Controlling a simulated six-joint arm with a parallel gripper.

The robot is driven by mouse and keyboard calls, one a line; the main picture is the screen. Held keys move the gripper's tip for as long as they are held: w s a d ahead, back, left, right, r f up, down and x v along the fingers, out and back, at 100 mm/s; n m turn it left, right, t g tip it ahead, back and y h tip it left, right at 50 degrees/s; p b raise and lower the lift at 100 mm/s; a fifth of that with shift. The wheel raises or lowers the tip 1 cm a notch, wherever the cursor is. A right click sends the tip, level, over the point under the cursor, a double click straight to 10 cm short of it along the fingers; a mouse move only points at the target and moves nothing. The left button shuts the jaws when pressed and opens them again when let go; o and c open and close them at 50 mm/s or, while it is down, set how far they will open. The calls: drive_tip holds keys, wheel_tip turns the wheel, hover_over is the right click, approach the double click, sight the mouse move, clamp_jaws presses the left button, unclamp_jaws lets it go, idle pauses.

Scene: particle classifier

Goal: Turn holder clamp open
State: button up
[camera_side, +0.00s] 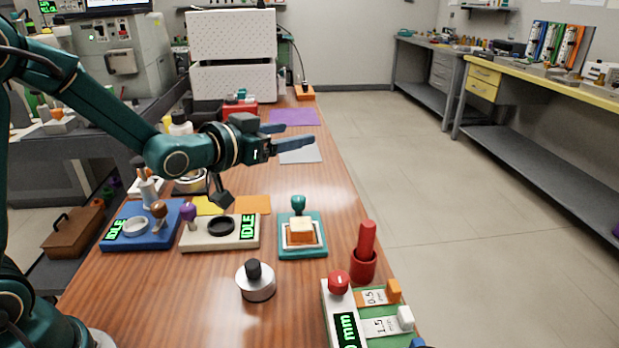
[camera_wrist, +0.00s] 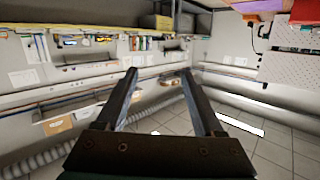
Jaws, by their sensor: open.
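My gripper (camera_side: 299,133) is open and empty in the side view, held high above the bench and pointing right. Its two dark fingers (camera_wrist: 159,71) are spread apart in the wrist view, with only the room beyond them. A teal holder (camera_side: 316,252) lies on the bench below and to the right of my gripper. An orange block (camera_side: 301,231) sits in its pale frame. A teal knob (camera_side: 298,203) stands at its back edge and may be the clamp; I cannot tell its turn position. My gripper is well apart from it.
A blue device (camera_side: 155,238) and a beige device (camera_side: 235,238), both showing IDLE, stand to its left. A silver, black-knobbed weight (camera_side: 256,283), a red cup (camera_side: 363,267) and a green gauge rack (camera_side: 375,325) stand in front. White boxes (camera_side: 232,50) stand at the back.

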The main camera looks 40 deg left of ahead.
hover_over(296, 199)
drive_tip(key=s+d, duration=0.2)
drive_tip(key=s, duration=0.1)
wheel_tip(296, 199, down, 6)
drive_tip(key=f, duration=0.3)
drive_tip(key=a+f+g, duration=0.1)
drive_tip(key=f, duration=0.2)
drive_tip(key=s+f+g, duration=0.1)
drive_tip(key=f, duration=0.2)
drive_tip(key=shift+a+n, duration=0.4)
drive_tip(key=shift+w+f, duration=0.1)
drive_tip(key=shift+f, duration=0.1)
drive_tip(key=shift+x, duration=2.4)
drive_tip(key=shift+a, duration=0.1)
clamp_jaws()
